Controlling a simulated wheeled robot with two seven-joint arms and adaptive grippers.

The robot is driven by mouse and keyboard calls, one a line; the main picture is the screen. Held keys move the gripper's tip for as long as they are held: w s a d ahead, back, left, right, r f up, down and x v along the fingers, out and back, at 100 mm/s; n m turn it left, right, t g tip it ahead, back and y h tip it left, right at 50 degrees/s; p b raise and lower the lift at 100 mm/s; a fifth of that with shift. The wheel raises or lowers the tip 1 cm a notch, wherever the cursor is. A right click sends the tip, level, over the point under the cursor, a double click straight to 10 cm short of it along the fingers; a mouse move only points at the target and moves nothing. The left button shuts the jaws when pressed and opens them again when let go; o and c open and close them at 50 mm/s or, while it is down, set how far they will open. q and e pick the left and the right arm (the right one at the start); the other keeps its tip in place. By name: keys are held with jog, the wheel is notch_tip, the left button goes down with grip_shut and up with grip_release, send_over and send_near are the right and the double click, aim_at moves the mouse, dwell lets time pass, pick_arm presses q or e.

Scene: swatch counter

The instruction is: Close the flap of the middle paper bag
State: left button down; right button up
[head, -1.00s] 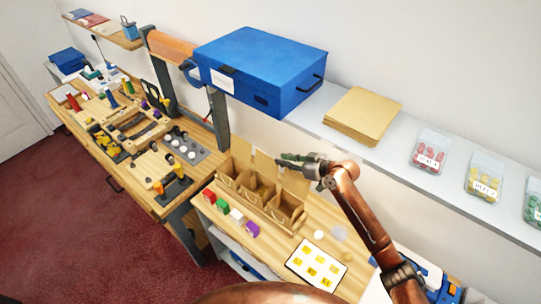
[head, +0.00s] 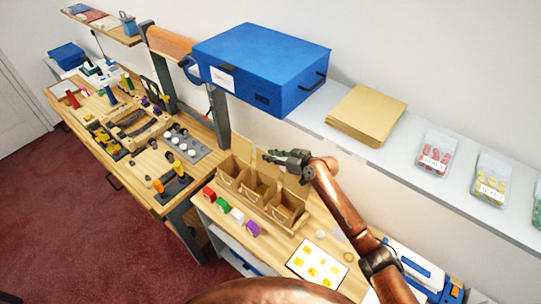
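Three brown paper bags stand in a row on the wooden counter. The middle bag (head: 255,191) is open at the top, and its flap (head: 264,170) stands up at the back, partly hidden by my gripper. The left bag (head: 229,180) and the right bag (head: 286,211) are also open with raised flaps. My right gripper (head: 268,155) is above and behind the middle bag, by the top of its flap. It holds nothing that I can see; the gap between its fingers is too small to judge, and so is any contact with the flap. My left gripper is out of view.
Small red, green, white and purple blocks (head: 237,215) line the front of the bags. A white card with yellow squares (head: 316,264) lies to the right. A shelf above holds a blue box (head: 262,65), brown envelopes (head: 367,112) and clear bins (head: 433,150).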

jog(key=shift+c, duration=0.7)
grip_shut()
